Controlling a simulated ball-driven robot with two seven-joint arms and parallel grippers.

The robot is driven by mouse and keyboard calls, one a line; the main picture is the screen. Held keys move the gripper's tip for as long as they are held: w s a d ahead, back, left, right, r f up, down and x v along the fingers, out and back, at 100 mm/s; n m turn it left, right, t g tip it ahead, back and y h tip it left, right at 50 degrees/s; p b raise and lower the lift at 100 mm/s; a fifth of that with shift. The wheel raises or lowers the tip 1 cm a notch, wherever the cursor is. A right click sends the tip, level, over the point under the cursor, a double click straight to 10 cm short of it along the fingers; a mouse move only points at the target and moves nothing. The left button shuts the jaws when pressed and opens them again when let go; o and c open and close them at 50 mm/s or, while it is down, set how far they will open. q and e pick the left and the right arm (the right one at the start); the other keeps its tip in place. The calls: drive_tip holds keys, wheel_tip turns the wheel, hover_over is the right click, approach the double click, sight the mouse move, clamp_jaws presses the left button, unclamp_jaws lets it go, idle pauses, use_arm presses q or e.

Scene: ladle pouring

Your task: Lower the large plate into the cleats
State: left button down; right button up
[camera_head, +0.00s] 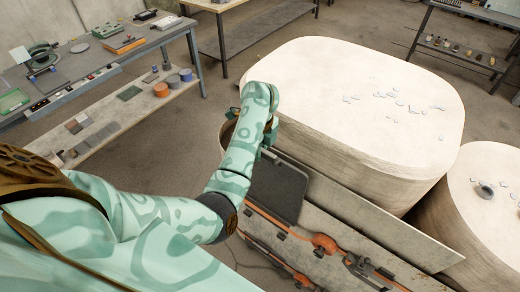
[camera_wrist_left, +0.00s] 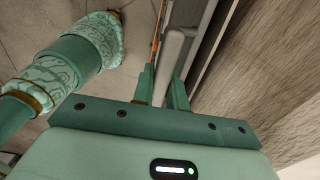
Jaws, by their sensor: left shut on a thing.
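A dark grey plate with rounded corners (camera_head: 275,190), which I take to be the large plate, stands tilted in front of a long beige board (camera_head: 385,232). My left gripper (camera_head: 266,135) is at its upper edge, with its fingers mostly hidden by my arm. In the left wrist view, my gripper's two fingers (camera_wrist_left: 162,92) are shut on a grey rounded bar (camera_wrist_left: 172,50), which seems part of the plate. Orange fittings (camera_head: 325,243), perhaps the cleats, lie along the front below. I cannot tell whether the plate touches them. My right gripper is out of view.
A large pale block (camera_head: 360,95) with small shiny bits on top stands behind the board. A second round block (camera_head: 485,215) is at the right. Workbenches (camera_head: 100,60) with tools stand at the back left. The floor (camera_head: 215,60) between bench and block looks clear.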

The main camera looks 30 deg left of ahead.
use_arm(q)
drive_tip(key=shift+w+f+b, duration=0.1)
drive_tip(key=shift+f+b, duration=6.7)
drive_tip(key=shift+f, duration=0.9)
drive_tip(key=shift+f+b, duration=0.3)
drive_tip(key=shift+f, duration=0.1)
drive_tip(key=c, duration=1.3)
unclamp_jaws()
drive_tip(key=shift+s+f, duration=0.1)
drive_tip(key=shift+s, duration=0.15)
